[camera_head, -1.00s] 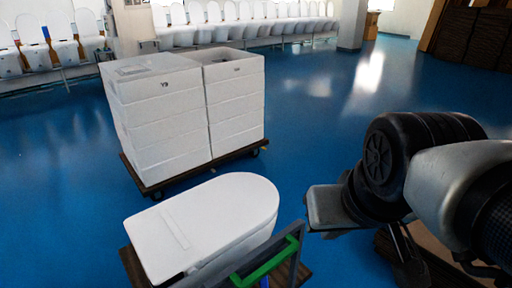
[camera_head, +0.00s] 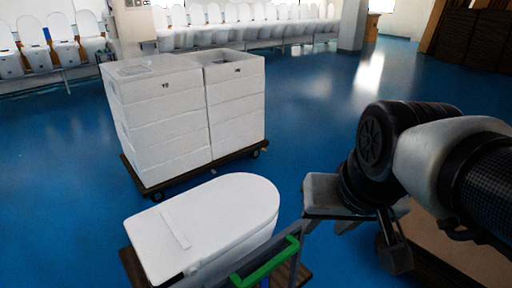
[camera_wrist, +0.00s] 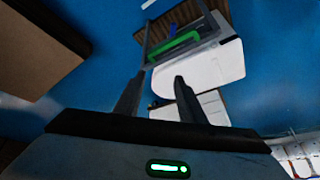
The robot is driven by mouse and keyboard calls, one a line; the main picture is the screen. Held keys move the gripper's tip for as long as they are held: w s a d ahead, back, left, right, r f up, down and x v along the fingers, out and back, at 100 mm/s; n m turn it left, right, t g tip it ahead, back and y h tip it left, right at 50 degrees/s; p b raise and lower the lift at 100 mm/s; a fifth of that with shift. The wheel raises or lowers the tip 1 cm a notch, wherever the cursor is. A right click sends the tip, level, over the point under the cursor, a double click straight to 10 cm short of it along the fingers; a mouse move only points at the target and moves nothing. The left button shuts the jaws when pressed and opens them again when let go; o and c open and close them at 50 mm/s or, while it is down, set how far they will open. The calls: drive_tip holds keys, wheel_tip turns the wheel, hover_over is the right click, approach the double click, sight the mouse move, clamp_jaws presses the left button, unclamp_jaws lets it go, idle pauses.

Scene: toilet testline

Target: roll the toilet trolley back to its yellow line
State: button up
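The toilet trolley (camera_head: 129,264) stands at the bottom of the head view, its dark brown deck partly hidden under a white toilet (camera_head: 205,220). Its grey upright frame has a green handle (camera_head: 265,263) on the near right side. The wrist view shows the green handle (camera_wrist: 175,46), the toilet (camera_wrist: 205,70) and the brown deck (camera_wrist: 205,12). My gripper (camera_head: 328,228) is to the right of the handle, apart from it. In the wrist view my gripper (camera_wrist: 158,92) has its two fingers apart with nothing between them. No yellow line shows in either view.
A dolly (camera_head: 205,170) with two stacks of white boxes (camera_head: 160,115) stands just behind the trolley. A brown flat-topped thing (camera_head: 450,245) lies under my arm at the right. Rows of toilets (camera_head: 245,25) line the back. Blue floor is clear at centre right.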

drive_tip(key=w+a+f+m+g+y+b, duration=0.15)
drive_tip(key=w+f+m+b, duration=0.3)
drive_tip(key=w+f, duration=0.5)
drive_tip(key=m+g+b, duration=0.2)
drive_tip(key=m+b, duration=0.1)
drive_tip(key=m, duration=0.2)
approach(273, 263)
drive_tip(key=shift+h, duration=0.25)
drive_tip(key=f+b, duration=0.1)
drive_tip(key=f, duration=0.2)
drive_tip(key=a+f+b, duration=0.1)
drive_tip(key=f, duration=0.1)
drive_tip(key=w+f+b, duration=0.1)
drive_tip(key=f, duration=0.2)
drive_tip(key=shift+w+a+f, duration=0.15)
drive_tip(key=shift+a+f, duration=0.1)
drive_tip(key=shift+f, duration=0.05)
drive_tip(key=shift+c, duration=0.3)
clamp_jaws()
